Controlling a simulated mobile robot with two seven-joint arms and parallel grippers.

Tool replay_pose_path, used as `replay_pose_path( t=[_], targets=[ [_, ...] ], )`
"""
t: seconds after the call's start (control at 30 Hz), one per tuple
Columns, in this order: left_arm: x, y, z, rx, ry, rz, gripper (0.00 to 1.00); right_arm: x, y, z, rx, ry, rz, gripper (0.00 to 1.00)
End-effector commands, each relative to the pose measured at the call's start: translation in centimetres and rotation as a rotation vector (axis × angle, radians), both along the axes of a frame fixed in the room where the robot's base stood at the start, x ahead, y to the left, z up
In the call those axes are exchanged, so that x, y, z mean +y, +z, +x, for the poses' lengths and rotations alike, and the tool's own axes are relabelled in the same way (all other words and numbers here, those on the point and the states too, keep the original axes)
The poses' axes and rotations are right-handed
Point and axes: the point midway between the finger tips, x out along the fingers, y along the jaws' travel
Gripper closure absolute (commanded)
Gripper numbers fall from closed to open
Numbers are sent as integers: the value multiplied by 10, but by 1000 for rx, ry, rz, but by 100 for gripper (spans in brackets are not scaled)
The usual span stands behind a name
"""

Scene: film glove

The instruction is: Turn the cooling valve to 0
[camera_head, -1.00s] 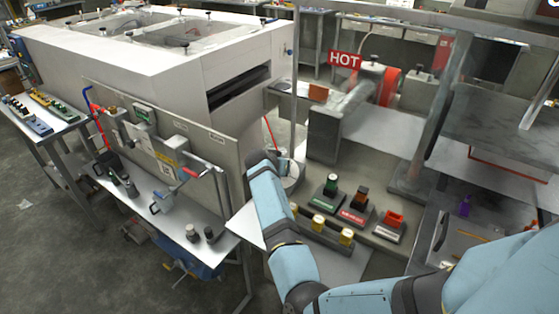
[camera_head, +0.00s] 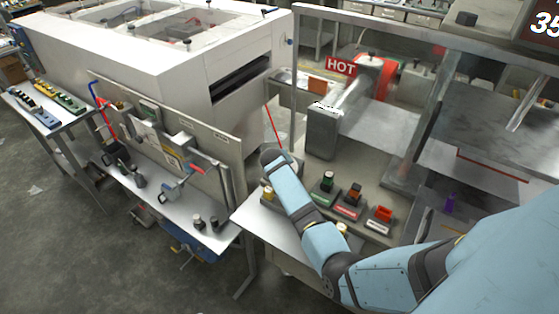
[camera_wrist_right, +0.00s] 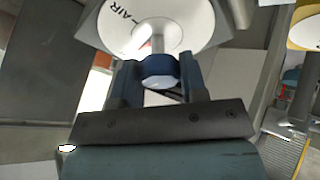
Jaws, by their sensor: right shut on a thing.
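A white round dial (camera_wrist_right: 185,14) with the letters "AIR" fills the top of the right wrist view, with a pale stem in front of it. A blue knob (camera_wrist_right: 160,72) sits at the stem's near end. My right gripper (camera_wrist_right: 158,66) is shut on this knob, one finger on each side. No 0 mark can be read on the part of the dial in view. In the head view my right arm reaches in from the lower right to the table beside the white machine; its gripper and the dial are hidden there. My left gripper is not in view.
Weights-like blocks with green, dark and orange tops (camera_head: 350,203) stand right of my arm. An upright panel (camera_head: 170,140) with pipes stands at the left. A yellow-rimmed dial (camera_wrist_right: 305,30) shows at the wrist view's right.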

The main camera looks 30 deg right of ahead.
Motion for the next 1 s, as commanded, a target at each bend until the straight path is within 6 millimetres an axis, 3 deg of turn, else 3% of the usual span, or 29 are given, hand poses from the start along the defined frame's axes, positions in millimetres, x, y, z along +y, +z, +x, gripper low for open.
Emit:
replay_pose_path(
  t=[0.73, 0.77, 0.83, 0.87, 1.0],
  targets=[
    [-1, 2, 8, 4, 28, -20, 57, -1, 2, 2, 35, 75, -20, 84],
    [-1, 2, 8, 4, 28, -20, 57, -1, 2, 2, 35, 75, -20, 56],
    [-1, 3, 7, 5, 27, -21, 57, -1, 2, 1, 35, 75, -20, 40],
    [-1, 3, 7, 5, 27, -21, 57, -1, 2, 1, 36, 75, -20, 35],
    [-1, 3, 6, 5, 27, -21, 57, 0, 1, 1, 37, 75, -19, 35]
  ],
)
